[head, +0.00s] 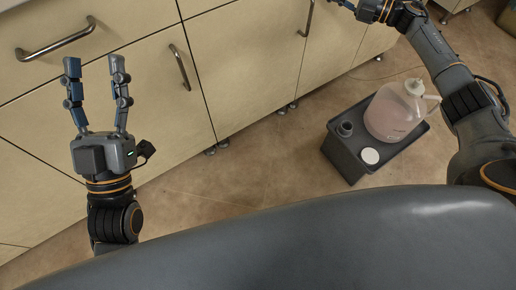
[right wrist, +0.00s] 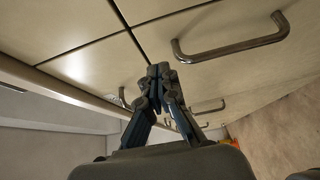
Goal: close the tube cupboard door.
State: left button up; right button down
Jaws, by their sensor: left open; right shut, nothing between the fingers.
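Pale wood cupboard fronts (head: 245,75) with metal bar handles fill the left and top of the head view. The fronts that show there look flush. I cannot tell which is the tube cupboard door. My left gripper (head: 94,65) is open and empty, in front of the fronts at the left. My right gripper (right wrist: 160,72) is shut and empty in the right wrist view, close to the cupboard fronts (right wrist: 85,65); I cannot tell whether it touches them. In the head view the right gripper is partly cut off at the top edge.
A dark tub (head: 345,155) on the floor holds a translucent jug (head: 395,110) with pinkish liquid, near my right arm. A bar handle (right wrist: 230,45) stands out beside the right gripper in the wrist view.

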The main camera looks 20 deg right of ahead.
pick_arm(q)
jog(key=shift+s+a+r, duration=0.15)
jog(key=shift+a+r, duration=0.1)
jog(key=shift+r, duration=0.1)
pick_arm(e)
jog(key=shift+w, duration=0.4)
pick_arm(q)
jog(key=shift+f, duration=0.1)
pick_arm(e)
jog(key=shift+s, duration=0.1)
